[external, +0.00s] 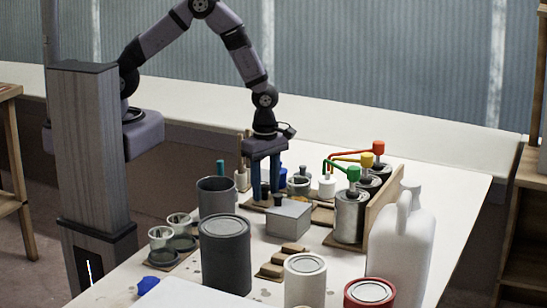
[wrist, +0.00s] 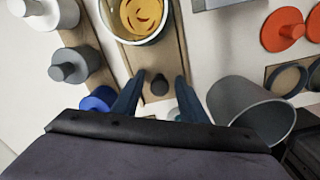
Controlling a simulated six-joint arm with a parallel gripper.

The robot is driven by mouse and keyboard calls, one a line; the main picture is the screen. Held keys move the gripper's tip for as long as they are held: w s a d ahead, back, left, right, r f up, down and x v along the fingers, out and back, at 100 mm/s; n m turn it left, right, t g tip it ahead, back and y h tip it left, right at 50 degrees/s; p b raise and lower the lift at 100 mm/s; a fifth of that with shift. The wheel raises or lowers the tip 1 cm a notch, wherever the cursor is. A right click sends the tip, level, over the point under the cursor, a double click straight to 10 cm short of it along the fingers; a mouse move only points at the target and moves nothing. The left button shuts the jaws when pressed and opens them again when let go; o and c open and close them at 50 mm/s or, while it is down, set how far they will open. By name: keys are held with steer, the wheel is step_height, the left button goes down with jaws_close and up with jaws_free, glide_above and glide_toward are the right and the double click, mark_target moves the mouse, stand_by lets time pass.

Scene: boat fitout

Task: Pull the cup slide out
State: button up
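The cup slide (wrist: 180,55) is a tan wooden strip in the wrist view. A pale-rimmed cup (wrist: 142,18) with yellow contents sits at its far end. A small dark knob (wrist: 159,85) stands at its near end. My gripper (wrist: 153,82) is open, with one blue finger on each side of the knob and a visible gap to it. In the external view my gripper (external: 266,194) points straight down over the bench, its fingers apart. The slide is mostly hidden there by the fingers and the grey box.
A grey box (external: 288,219) stands close in front of my gripper. A tall grey cup (external: 216,199) stands to its left. Pump cans (external: 350,212) stand at the right by a wooden board. A dark can (external: 225,256) and a white jug (external: 402,245) stand nearer the camera.

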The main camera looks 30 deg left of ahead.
steer(key=shift+c, duration=0.6)
jaws_close()
steer(key=shift+a, duration=2.2)
steer(key=shift+d, duration=0.1)
steer(key=shift+o, duration=0.6)
jaws_free()
steer(key=shift+r, duration=0.1)
step_height(320, 180, up, 7)
steer(key=shift+b, duration=0.3)
